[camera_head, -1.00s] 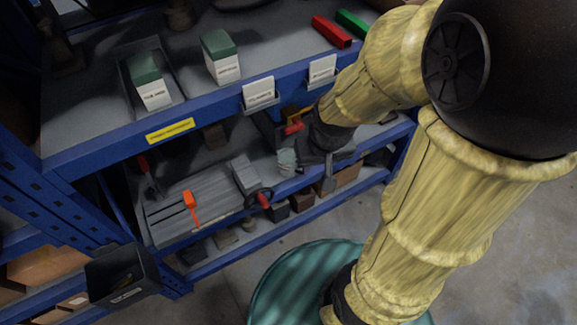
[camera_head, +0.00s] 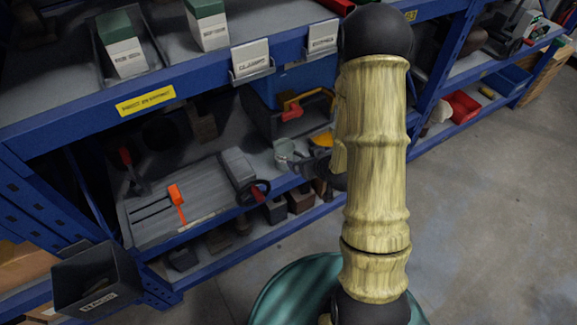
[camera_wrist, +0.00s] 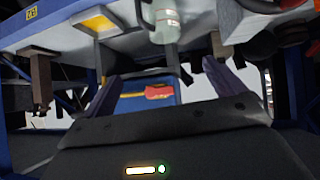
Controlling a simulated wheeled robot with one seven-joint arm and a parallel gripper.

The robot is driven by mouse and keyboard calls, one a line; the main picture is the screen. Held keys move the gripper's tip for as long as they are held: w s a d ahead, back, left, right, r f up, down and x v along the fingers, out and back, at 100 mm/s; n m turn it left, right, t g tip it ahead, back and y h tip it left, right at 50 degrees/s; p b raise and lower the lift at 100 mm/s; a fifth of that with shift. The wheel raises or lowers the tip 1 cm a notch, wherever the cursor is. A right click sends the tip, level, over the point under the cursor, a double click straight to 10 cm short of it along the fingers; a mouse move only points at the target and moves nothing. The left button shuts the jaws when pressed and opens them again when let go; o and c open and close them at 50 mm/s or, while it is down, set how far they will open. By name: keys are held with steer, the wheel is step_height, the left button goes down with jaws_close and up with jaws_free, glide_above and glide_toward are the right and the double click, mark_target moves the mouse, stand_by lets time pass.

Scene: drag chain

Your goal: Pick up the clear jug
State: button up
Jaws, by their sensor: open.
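The clear jug (camera_head: 284,150) stands near the front edge of the middle shelf, just left of my gripper (camera_head: 302,163) in the head view. It looks small, pale and see-through. In the wrist view the jug (camera_wrist: 164,22) shows at the top centre, beyond the fingertips. My gripper (camera_wrist: 160,75) is open, with its two dark fingers spread apart and nothing between them. The jug's base and handle are not clear, and my arm hides part of the shelf to its right.
A grey machine vise with a black handwheel (camera_head: 252,190) stands left of the jug. A toolbox with a red-yellow handle (camera_head: 291,108) is behind it. The blue upper shelf edge (camera_head: 205,83) runs above. The floor at right (camera_head: 480,210) is clear.

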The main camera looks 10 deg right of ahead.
steer(key=t+y+b, duration=0.1)
steer(key=t+b, duration=0.1)
steer(key=b, duration=0.1)
glide_toward(290, 157)
steer(key=s+r, duration=0.3)
steer(key=s, duration=0.1)
steer(key=shift+d+t, duration=0.45)
steer(key=shift+t, duration=0.05)
steer(key=shift+w, duration=0.1)
steer(key=b+x, duration=0.1)
steer(key=b, duration=0.3)
steer(key=b+x, duration=0.1)
steer(key=b, duration=0.2)
steer(key=shift+w+a+f+b, duration=0.15)
steer(key=shift+w+f+b, duration=0.05)
steer(key=shift+f+b, duration=0.2)
steer(key=x, duration=0.9)
steer(key=shift+w+a+r, duration=0.15)
steer(key=shift+w+a, duration=0.05)
steer(key=shift+w, duration=0.05)
